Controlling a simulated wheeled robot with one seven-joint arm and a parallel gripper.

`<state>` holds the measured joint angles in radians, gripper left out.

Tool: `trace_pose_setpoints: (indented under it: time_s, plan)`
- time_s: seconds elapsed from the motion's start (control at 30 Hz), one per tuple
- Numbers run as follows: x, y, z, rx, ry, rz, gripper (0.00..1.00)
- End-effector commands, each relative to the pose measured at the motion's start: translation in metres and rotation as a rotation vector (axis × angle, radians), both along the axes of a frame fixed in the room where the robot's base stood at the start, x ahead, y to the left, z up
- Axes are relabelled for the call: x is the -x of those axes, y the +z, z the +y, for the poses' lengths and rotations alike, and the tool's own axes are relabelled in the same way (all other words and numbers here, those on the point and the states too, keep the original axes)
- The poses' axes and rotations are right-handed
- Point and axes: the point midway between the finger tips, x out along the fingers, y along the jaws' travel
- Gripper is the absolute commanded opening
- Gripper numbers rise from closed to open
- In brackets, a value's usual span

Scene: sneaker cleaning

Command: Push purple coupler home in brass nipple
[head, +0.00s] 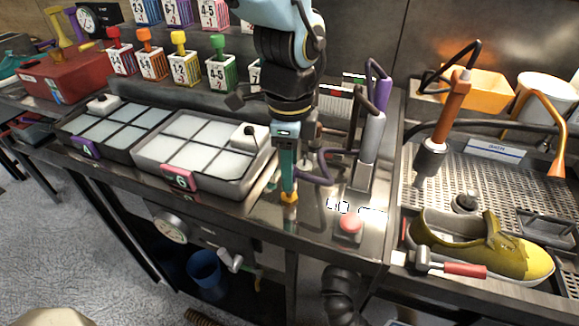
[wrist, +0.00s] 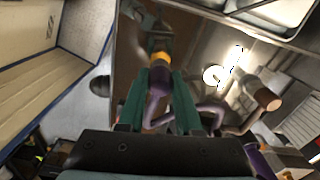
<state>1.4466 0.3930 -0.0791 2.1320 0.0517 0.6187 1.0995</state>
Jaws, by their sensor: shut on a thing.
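My gripper (head: 289,188) points down over the metal counter, its teal fingers shut on the purple coupler (wrist: 158,80). In the wrist view the coupler sits between the fingertips (wrist: 160,88), with a purple hose (wrist: 208,112) at the right. The brass nipple (wrist: 160,58) shows directly beyond the coupler's end, in line with it. In the head view the brass nipple (head: 290,198) shows just below the fingertips, and the fingers hide most of the coupler. The two look close together or touching; how deep the coupler sits cannot be told.
Grey compartment trays (head: 190,188) lie left. A perforated sink tray (head: 480,165) with an olive sneaker (head: 470,240) and red-handled hammer-like tool (head: 455,268) lies right.

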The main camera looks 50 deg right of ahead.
Motion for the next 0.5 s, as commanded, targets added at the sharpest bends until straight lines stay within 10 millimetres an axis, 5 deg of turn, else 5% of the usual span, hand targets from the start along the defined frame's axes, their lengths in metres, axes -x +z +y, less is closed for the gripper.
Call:
trace_pose_setpoints:
  time_s: [0.5]
  plan:
    - [0.000, -0.014, 0.000, -0.001, 0.001, 0.000, 0.00]
